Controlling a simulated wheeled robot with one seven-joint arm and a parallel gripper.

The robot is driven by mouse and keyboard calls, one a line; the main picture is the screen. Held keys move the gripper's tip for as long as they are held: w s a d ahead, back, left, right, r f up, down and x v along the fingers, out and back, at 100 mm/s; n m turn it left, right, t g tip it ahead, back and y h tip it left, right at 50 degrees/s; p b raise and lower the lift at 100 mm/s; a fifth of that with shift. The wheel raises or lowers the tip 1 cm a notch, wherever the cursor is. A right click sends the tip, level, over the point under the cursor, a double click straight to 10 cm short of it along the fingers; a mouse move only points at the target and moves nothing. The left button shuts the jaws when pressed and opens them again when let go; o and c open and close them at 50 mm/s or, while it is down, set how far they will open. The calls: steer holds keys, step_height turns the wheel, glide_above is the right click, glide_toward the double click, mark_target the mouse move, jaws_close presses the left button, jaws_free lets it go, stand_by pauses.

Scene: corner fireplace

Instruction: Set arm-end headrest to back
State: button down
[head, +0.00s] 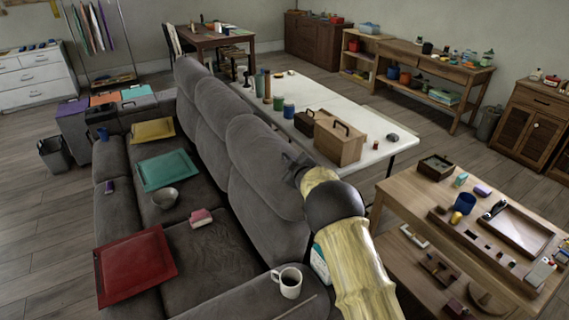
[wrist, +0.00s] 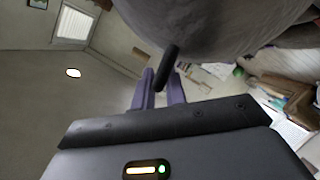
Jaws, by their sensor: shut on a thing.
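The grey sofa (head: 215,250) has a row of padded headrests along its back. The arm-end headrest (head: 262,165) is the nearest one, beside the armrest with the mug, and stands up from the backrest. It fills the top of the wrist view (wrist: 220,25) as a grey cloth surface. My gripper (head: 296,165) is at its right edge in the head view. In the wrist view, the two purple fingers (wrist: 160,88) are shut on a short black handle (wrist: 168,62) that sticks out by the headrest. The handle's root is hard to make out.
A white mug (head: 288,282) stands on the near armrest. Red (head: 135,265), green (head: 168,170) and yellow (head: 152,131) flat items, a bowl (head: 165,198) and a pink block (head: 201,217) lie on the seats. A white table (head: 355,122) stands close behind the sofa.

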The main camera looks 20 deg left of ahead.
steer(key=shift+m+g, duration=0.4)
steer(key=shift+m, duration=0.3)
steer(key=shift+w+d+f+p, duration=0.15)
steer(key=shift+w+d+p, duration=0.3)
steer(key=shift+w+d, duration=0.4)
steer(key=shift+w+d+f+p, duration=0.15)
steer(key=shift+w+d+p, duration=0.3)
steer(key=shift+w+d, duration=0.3)
steer(key=shift+w, duration=0.1)
steer(key=c, duration=1.5)
jaws_free()
steer(key=shift+w+f, duration=0.1)
steer(key=shift+a, duration=0.1)
steer(key=shift+s+d+r, duration=0.2)
steer(key=shift+s+d, duration=0.05)
steer(key=shift+s, duration=0.2)
steer(key=b+v, duration=0.4)
steer(key=v, duration=1.2)
steer(key=shift+d+b, duration=0.3)
steer(key=shift+b, duration=0.1)
